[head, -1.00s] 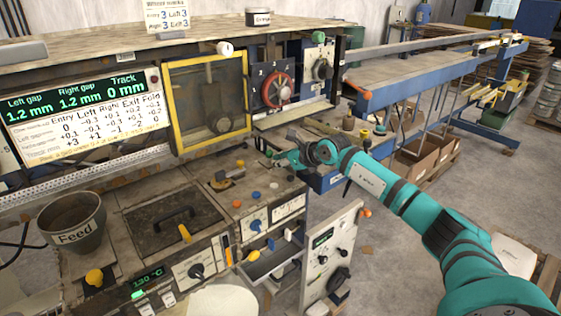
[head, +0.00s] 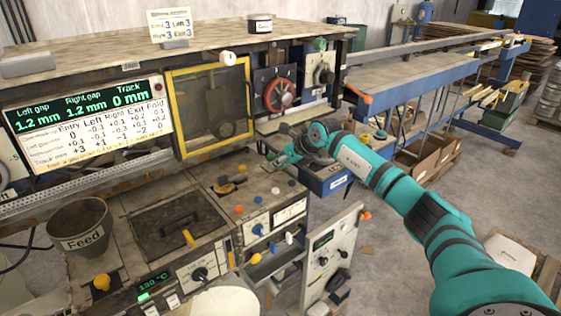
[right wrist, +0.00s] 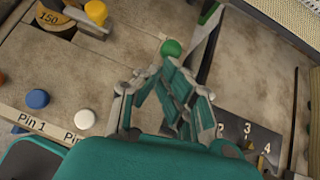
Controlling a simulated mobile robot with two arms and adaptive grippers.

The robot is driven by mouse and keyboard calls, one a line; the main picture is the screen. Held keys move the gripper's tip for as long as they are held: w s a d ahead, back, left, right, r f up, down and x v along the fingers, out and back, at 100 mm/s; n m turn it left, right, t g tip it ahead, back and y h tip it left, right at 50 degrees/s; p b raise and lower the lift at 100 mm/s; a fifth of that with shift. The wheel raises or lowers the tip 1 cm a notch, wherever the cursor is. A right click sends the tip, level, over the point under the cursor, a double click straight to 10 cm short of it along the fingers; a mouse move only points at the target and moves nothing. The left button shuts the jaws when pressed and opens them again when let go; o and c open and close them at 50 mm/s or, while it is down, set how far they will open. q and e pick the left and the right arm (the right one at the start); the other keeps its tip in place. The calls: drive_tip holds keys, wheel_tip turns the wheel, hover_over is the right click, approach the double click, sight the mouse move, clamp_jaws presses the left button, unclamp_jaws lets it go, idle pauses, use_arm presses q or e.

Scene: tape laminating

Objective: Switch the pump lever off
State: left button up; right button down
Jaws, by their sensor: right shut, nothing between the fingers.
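A green round knob (right wrist: 171,48) shows in the right wrist view just beyond my fingertips, beside a dark slot or bar in the worn panel. No pump label is readable, so I cannot tell whether this knob is the pump lever. My right gripper (right wrist: 170,68) is shut and empty, its fingertips close to the knob; contact is unclear. In the head view, my right gripper (head: 274,159) is low over the right edge of the machine's worktop, and its arm hides part of what lies behind. My left gripper is not in view.
A yellow-framed window (head: 211,106) and a red handwheel (head: 279,95) stand behind the gripper. Blue (right wrist: 38,99) and white (right wrist: 84,119) buttons lie left in the wrist view. A numbered plate (right wrist: 248,141) is at right. A grey feed cup (head: 80,228) stands at left.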

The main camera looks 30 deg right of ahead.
sight(271, 155)
drive_tip(key=shift+w+r, duration=0.2)
drive_tip(key=shift+w, duration=0.05)
drive_tip(key=shift+w+a+r+b, duration=0.1)
drive_tip(key=shift+w+r+b, duration=0.35)
drive_tip(key=shift+w, duration=0.3)
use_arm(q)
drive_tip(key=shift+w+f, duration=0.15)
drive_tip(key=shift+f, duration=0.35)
use_arm(e)
drive_tip(key=shift+w+r, duration=0.1)
drive_tip(key=shift+w, duration=0.25)
use_arm(q)
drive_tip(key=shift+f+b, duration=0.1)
drive_tip(key=shift+b, duration=0.2)
use_arm(e)
drive_tip(key=shift+w+a+r, duration=0.1)
drive_tip(key=shift+w+r, duration=0.05)
drive_tip(key=shift+w, duration=0.15)
